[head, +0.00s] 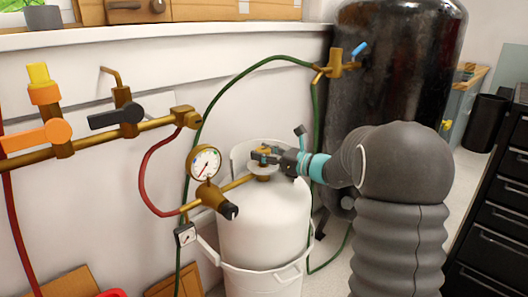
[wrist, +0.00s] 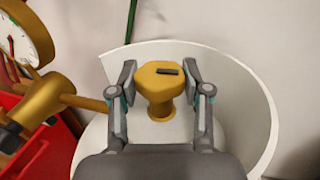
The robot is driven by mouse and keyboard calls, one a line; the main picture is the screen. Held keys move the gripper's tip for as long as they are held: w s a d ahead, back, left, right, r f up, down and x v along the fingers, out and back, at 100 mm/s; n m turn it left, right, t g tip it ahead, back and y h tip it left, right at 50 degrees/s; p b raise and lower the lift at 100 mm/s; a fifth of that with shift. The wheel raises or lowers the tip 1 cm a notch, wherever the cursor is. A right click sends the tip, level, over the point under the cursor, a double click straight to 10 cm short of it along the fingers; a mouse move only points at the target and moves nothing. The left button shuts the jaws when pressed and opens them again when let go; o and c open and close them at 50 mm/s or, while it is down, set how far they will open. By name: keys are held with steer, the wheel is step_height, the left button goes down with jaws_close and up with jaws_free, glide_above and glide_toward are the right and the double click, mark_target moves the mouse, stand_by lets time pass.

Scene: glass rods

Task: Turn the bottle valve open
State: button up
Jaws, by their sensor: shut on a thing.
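The bottle valve is a brass-coloured knob with a dark mark on top, standing on the white gas bottle (head: 262,225). In the wrist view the valve (wrist: 158,80) sits between the two fingers of my gripper (wrist: 158,84). The fingers are shut on the valve from its left and right sides. In the head view my gripper (head: 273,156) reaches in from the right at the bottle's top and partly hides the valve. The bottle's white collar (wrist: 252,75) curves around the valve behind and to the right.
A pressure gauge (head: 205,163) and brass regulator (head: 212,198) stand left of the valve, close to my gripper. A green hose (head: 222,88) arches behind. A brass pipe with an orange lever (head: 38,135) and a black lever (head: 115,116) runs along the wall. A large black tank (head: 395,70) stands behind my arm.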

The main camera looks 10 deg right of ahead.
steer(key=n+g+y+p, duration=0.2)
steer(key=g, duration=0.1)
steer(key=shift+w+r+n+p, duration=0.1)
steer(key=shift+r+n+p, duration=0.1)
steer(key=shift+n+p, duration=0.15)
steer(key=shift+f+n+g+y+p, duration=0.15)
steer(key=shift+n+g+y+p, duration=0.85)
steer(key=shift+g, duration=0.9)
steer(key=shift+n, duration=0.25)
steer(key=o, duration=1.2)
steer(key=shift+d, duration=0.1)
steer(key=v, duration=1.2)
